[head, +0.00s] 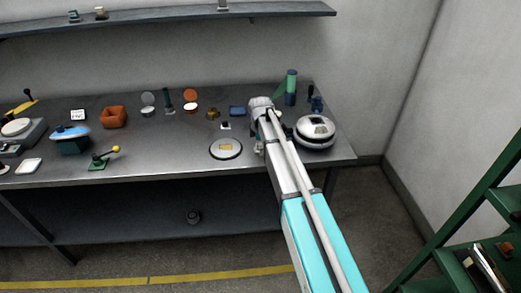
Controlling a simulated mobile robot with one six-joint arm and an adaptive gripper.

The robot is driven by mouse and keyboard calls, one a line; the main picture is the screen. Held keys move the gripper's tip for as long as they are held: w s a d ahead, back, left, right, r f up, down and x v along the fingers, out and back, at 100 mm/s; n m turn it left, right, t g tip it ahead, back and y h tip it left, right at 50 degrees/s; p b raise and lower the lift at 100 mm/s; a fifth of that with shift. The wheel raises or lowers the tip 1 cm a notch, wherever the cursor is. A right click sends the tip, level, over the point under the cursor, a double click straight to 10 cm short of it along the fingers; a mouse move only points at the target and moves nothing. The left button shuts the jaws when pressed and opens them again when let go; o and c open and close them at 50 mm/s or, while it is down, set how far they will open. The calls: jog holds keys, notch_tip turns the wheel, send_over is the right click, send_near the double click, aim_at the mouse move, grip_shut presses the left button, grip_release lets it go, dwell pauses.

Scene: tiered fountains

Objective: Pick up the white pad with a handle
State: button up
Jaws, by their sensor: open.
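A small white pad (226,126) with a dark raised part on top, perhaps its handle, lies on the grey workbench (180,160) right of centre. It is too small to be sure of its shape. My gripper (259,143) is over the bench just right of this pad, open and apart from it. My own arm hides most of the gripper and its fingers. No object shows between the fingers.
A round white disc with a yellow label (226,148) lies left of my gripper. A round white device (315,131) stands close on the right. A green cylinder (291,88) and blue block (237,111) stand behind. A shelf (170,18) hangs above.

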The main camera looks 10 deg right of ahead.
jog(key=c, duration=1.3)
jog(key=shift+o, duration=0.2)
jog(key=shift+r, duration=0.15)
notch_tip(320, 180, up, 3)
jog(key=p, duration=0.3)
jog(key=shift+f, duration=0.2)
jog(key=s+d+r+p, duration=0.1)
jog(key=s+r+p, duration=0.9)
jog(key=s, duration=0.4)
jog(key=shift+d, duration=0.15)
